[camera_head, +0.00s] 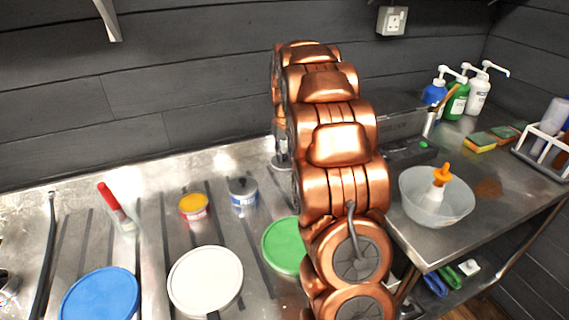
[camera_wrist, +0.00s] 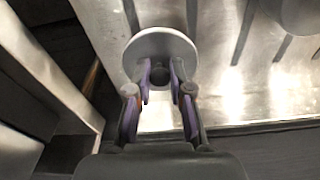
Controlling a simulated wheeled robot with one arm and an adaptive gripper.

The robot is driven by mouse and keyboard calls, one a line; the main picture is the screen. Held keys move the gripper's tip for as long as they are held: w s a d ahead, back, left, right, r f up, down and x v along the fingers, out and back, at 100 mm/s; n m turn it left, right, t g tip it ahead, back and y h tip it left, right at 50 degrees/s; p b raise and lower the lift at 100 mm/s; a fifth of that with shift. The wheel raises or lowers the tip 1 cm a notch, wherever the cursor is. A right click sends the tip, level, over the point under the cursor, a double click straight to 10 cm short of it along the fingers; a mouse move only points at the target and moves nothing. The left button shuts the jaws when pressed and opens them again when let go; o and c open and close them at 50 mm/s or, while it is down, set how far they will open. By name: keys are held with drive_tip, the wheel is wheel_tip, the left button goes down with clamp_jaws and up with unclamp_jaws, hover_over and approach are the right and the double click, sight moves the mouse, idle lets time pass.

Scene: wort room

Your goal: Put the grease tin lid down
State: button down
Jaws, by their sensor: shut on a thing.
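My gripper (camera_wrist: 162,82) is shut on a round pale grey lid (camera_wrist: 160,43) in the wrist view, its fingers closed about a dark knob at the lid's middle. The lid is over the slotted metal surface; I cannot tell whether it touches it. In the head view my copper arm hides most of the gripper. A small open tin with orange-yellow contents (camera_head: 194,206) stands on the metal counter. A grey-and-blue tin with a dark knob on top (camera_head: 243,193) stands to its right.
The slotted counter (camera_head: 150,225) also bears a blue disc (camera_head: 100,297), a white disc (camera_head: 205,280), a green disc (camera_head: 284,246) and a red-handled brush (camera_head: 115,205). A clear bowl (camera_head: 437,205), sponges (camera_head: 480,142) and pump bottles (camera_head: 457,100) stand at right.

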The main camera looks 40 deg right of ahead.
sight(285, 159)
drive_tip(key=shift+f+p, duration=0.35)
drive_tip(key=shift+f, duration=1.35)
drive_tip(key=shift+f, duration=0.1)
drive_tip(key=c, duration=1)
unclamp_jaws()
drive_tip(key=shift+c, duration=0.2)
